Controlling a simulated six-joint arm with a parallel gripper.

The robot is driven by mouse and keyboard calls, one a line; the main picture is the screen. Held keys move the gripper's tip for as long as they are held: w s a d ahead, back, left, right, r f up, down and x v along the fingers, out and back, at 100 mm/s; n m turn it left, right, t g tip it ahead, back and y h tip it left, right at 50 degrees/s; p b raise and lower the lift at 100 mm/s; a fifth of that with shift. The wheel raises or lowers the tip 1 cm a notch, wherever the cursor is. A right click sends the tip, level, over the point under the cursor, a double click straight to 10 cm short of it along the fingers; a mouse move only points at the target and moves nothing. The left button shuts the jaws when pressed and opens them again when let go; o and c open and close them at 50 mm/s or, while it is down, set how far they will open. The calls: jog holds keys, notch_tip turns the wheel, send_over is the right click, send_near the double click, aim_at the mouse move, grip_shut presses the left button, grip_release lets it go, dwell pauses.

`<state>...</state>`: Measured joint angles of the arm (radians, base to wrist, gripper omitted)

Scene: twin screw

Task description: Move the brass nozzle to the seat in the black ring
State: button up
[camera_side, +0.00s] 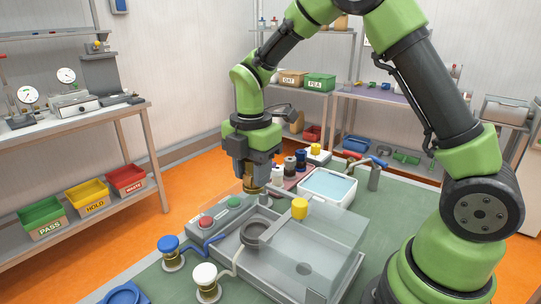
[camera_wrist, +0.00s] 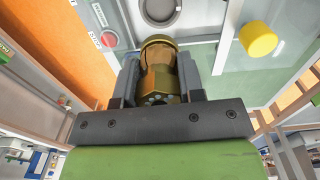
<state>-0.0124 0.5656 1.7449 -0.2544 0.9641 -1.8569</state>
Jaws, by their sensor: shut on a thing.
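My gripper (camera_side: 250,184) is shut on the brass nozzle (camera_side: 250,186) and holds it upright above the back left part of the clear-topped machine (camera_side: 315,246). In the wrist view the brass nozzle (camera_wrist: 160,72) sits between the two grey fingers of my gripper (camera_wrist: 160,85). The black ring (camera_side: 257,233) lies on the machine's top, in front of and slightly right of the nozzle in the side view. The ring (camera_wrist: 160,10) also shows at the top edge of the wrist view, apart from the nozzle and partly cut off. The nozzle's lower end is partly hidden in the side view.
A yellow cap (camera_side: 299,209) stands on the machine right of the ring. A red button (camera_side: 206,222) and a green button (camera_side: 235,202) sit on its left panel. A white tray (camera_side: 328,188) stands behind.

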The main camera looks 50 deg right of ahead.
jog(key=shift+d+f, duration=0.1)
jog(key=shift+f, duration=4.5)
jog(key=shift+f, duration=1.05)
jog(key=o, duration=1.6)
jog(key=shift+o, duration=0.2)
jog(key=shift+r, duration=3.55)
